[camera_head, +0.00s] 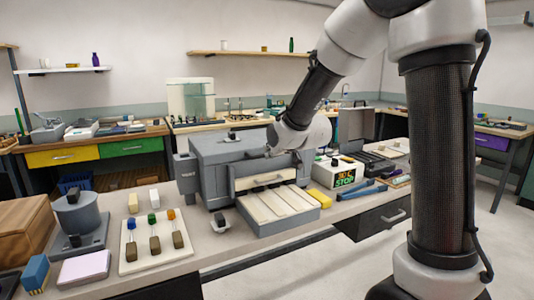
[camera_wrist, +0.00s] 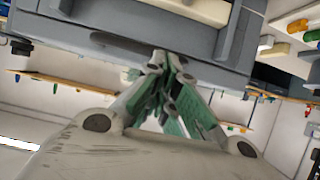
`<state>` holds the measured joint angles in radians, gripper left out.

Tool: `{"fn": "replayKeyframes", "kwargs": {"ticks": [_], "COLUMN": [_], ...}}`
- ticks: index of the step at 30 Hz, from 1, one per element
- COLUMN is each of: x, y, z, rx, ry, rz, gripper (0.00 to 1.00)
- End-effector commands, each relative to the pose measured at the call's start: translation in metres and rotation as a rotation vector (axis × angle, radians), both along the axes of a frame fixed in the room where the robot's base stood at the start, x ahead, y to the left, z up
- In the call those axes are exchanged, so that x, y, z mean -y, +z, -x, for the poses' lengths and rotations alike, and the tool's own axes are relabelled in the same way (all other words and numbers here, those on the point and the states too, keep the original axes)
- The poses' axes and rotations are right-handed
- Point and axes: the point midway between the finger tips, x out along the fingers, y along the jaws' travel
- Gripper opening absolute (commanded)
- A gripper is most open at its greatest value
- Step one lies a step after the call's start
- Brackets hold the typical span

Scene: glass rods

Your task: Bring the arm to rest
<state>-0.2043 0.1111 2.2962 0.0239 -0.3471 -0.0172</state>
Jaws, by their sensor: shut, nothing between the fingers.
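My gripper (camera_wrist: 166,88) shows in the wrist view with its green-padded fingers drawn together, shut and empty. Its tips point at the grey face of the machine, with a dark slot just ahead; I cannot tell whether they touch it. In the head view my arm comes down from the upper right and ends at the front of the grey boxy machine (camera_head: 217,152). The fingers are not clear there. A pale slatted tray (camera_head: 280,206) extends from the machine's front, below the arm's end. A white board (camera_head: 132,259) holds rods with blue, green and orange tips.
A grey stand (camera_head: 80,218), a blue block (camera_head: 35,272) and a wooden box (camera_head: 24,227) crowd the left. Open floor lies in front of the bench.

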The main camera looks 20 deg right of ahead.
Motion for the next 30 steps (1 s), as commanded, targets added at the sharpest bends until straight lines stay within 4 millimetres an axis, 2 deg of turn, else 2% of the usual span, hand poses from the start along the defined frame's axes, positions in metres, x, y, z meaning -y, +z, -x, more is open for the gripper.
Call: {"fn": "replayKeyframes", "kwargs": {"ticks": [1,6,10,16,20,22,24,26,27,30], "x": [0.002,0.008,0.011,0.012,0.015,0.020,0.027,0.038,0.047,0.070], "y": [-0.006,-0.022,-0.029,-0.035,-0.063,-0.091,-0.106,-0.104,-0.098,-0.072], "z": [0.011,0.042,0.056,0.064,0.081,0.106,0.141,0.177,0.202,0.267], "rx": [-0.001,0.000,-0.001,-0.012,-0.150,-0.302,-0.461,-0.584,-0.659,-0.807], "ry": [0.000,0.000,0.000,0.000,0.001,0.003,0.003,-0.006,-0.015,-0.047], "rz": [0.000,0.000,0.000,0.001,0.027,0.056,0.086,0.107,0.118,0.132], "gripper": [0.00,0.00,0.00,0.00,0.00,0.00,0.00,0.00,0.00,0.00]}}
